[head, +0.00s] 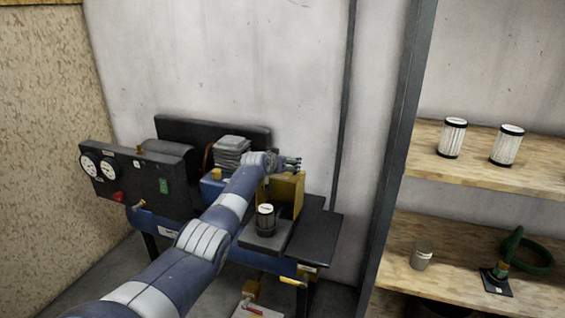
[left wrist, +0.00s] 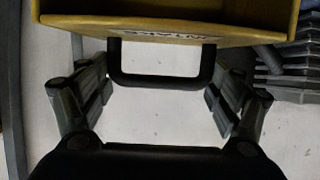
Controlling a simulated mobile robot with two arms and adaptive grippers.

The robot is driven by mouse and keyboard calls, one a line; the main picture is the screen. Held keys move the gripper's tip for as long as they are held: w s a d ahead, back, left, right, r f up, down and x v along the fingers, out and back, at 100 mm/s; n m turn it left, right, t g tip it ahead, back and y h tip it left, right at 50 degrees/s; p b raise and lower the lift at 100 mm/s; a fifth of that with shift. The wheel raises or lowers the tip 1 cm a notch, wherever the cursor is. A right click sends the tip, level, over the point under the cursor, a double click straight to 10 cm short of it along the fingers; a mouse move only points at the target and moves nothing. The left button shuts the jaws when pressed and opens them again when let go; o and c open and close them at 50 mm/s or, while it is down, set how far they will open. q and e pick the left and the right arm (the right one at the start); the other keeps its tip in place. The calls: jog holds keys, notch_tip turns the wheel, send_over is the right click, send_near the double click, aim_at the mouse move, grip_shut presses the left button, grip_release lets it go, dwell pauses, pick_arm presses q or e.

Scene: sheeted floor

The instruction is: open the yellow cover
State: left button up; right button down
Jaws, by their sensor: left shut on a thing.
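The yellow cover (head: 287,192) stands raised on the machine, behind a dark round part with a pale top (head: 265,217) that is exposed on a black base. In the left wrist view the cover (left wrist: 165,28) fills the top edge, with a white label and a black U-shaped handle (left wrist: 162,80). My left gripper (head: 291,163) is at the cover's upper edge in the head view. In the left wrist view its fingers (left wrist: 160,92) are on both sides of the handle, shut on it. The exact finger contact is hard to see. My right gripper is not in view.
The machine carries a gauge panel (head: 118,172) at left and grey stacked fins (head: 231,152) behind my arm. A wooden shelf (head: 480,166) at right holds two white filters (head: 452,137). A dark post (head: 398,160) stands between machine and shelves.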

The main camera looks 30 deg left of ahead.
pick_arm(q)
jog(key=shift+r, duration=0.2)
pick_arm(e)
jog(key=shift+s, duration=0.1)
pick_arm(q)
jog(key=o, duration=1.3)
jog(key=shift+o, duration=0.5)
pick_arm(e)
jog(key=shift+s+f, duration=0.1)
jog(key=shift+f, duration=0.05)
pick_arm(q)
jog(key=shift+f, duration=0.15)
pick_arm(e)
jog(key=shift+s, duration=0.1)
pick_arm(q)
jog(key=shift+s, duration=0.1)
jog(key=shift+v, duration=0.95)
jog(key=v, duration=1)
jog(key=shift+a, duration=0.1)
